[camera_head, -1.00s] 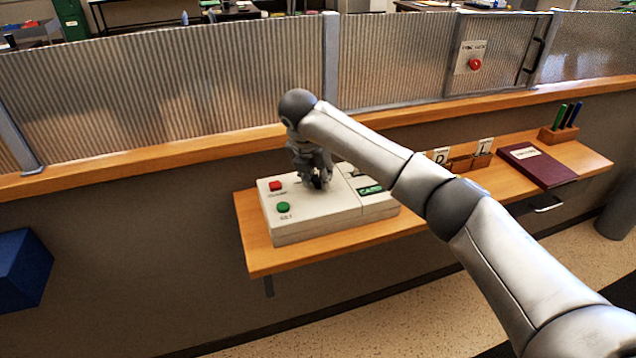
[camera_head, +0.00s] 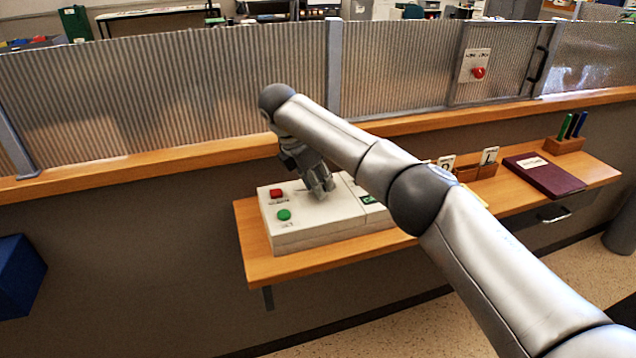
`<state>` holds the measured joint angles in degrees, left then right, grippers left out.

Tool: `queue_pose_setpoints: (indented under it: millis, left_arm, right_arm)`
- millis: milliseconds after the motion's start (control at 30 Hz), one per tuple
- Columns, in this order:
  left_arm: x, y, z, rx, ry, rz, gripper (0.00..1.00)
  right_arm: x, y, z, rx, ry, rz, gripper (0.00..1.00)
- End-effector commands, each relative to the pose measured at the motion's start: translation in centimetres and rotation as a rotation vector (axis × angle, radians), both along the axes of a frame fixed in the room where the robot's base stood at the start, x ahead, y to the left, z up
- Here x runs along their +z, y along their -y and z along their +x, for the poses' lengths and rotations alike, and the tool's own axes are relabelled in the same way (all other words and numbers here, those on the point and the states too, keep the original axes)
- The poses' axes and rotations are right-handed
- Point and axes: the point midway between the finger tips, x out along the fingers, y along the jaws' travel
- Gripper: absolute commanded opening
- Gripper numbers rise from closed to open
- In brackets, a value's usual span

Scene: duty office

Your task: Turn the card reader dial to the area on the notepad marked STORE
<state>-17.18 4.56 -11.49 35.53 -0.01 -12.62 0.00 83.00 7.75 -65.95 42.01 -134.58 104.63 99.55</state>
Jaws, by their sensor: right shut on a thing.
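The card reader (camera_head: 315,225) is a pale grey box on the wooden shelf, with a red button (camera_head: 276,194) and a green button (camera_head: 284,215) on its left part. My right gripper (camera_head: 320,192) reaches down onto the top of the box, right of the buttons, and is shut on the dial there. The fingers hide the dial, so its pointer and setting cannot be read. My right arm covers part of the reader's right side and the shelf beyond. No notepad with the STORE mark can be made out. My left gripper is not in view.
The wooden shelf (camera_head: 262,262) runs along a counter with a ribbed glass screen (camera_head: 230,85). To the right are letter cards in a wooden holder (camera_head: 480,172), a dark red book (camera_head: 543,176) and a pen block (camera_head: 563,146). A red button (camera_head: 478,73) sits on the screen.

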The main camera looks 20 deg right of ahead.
Motion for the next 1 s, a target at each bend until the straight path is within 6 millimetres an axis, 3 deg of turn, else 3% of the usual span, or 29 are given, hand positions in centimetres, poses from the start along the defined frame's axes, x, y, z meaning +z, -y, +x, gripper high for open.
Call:
queue_pose_setpoints:
  millis: [400,433,600,1000]
  left_arm:
    - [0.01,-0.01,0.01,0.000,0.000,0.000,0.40]
    - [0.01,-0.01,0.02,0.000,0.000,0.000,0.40]
    - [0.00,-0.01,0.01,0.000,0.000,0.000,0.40]
    - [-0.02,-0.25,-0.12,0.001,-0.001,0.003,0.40]
  right_arm:
    - [0.32,0.11,0.17,-0.009,0.008,-0.001,0.07]
    - [0.32,0.11,0.17,-0.009,0.008,-0.001,0.32]
    - [0.23,0.09,0.13,-0.008,0.006,0.000,0.53]
    - [0.68,-0.21,0.01,-0.006,0.003,0.001,0.53]
